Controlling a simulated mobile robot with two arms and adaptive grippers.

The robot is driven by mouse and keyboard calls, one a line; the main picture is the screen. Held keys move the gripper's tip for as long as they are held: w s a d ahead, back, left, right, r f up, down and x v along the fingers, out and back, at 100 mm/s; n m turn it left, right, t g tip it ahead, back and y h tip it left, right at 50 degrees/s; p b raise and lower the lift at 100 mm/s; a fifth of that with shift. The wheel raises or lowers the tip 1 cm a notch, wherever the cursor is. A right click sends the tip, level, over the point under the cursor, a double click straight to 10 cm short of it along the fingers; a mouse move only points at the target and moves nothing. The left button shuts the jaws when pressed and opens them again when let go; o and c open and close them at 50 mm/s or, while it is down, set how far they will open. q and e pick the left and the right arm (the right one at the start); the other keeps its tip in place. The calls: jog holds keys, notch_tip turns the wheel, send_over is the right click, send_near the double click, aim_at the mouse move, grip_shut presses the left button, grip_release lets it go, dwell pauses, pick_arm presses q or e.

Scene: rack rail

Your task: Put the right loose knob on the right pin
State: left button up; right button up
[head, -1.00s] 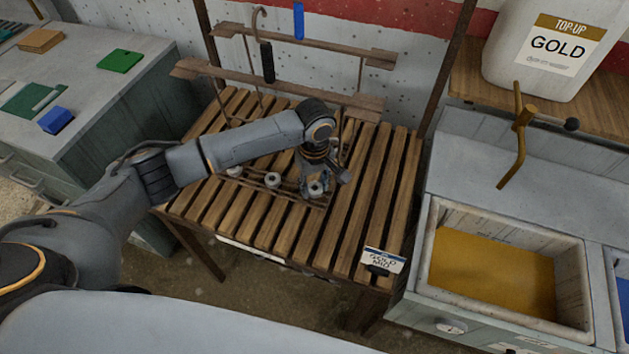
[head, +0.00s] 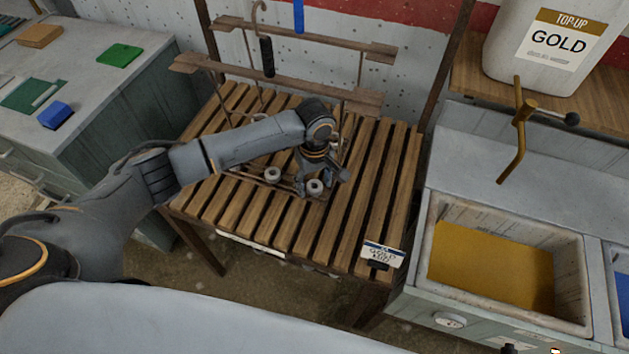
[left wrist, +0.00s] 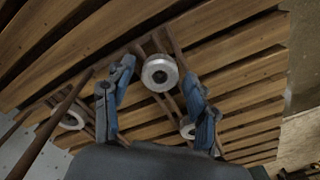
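My left gripper (head: 319,183) is low over the slatted table at the front of the rack. In the left wrist view its blue-grey fingers (left wrist: 157,105) are spread wide, with nothing gripped. A pale round knob with a dark centre (left wrist: 160,72) shows between and beyond the fingertips. Two more knobs show there, one at the left (left wrist: 70,118) and one partly behind the right finger (left wrist: 187,127). In the head view the right knob (head: 315,187) is beside the fingers, and another knob (head: 273,174) is to its left. I cannot make out the right pin. My right gripper is out of view.
The slatted table (head: 385,190) carries a rack with long wooden rails (head: 345,98). A black handle (head: 267,57) and a blue strip (head: 298,15) hang behind. A label stand (head: 382,256) is at the front right corner. A basin (head: 490,268) stands to the right. The table's right side is clear.

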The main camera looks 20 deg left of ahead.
pick_arm(q)
jog(key=shift+r, duration=0.1)
notch_tip(320, 180, up, 12)
dwell(0.6)
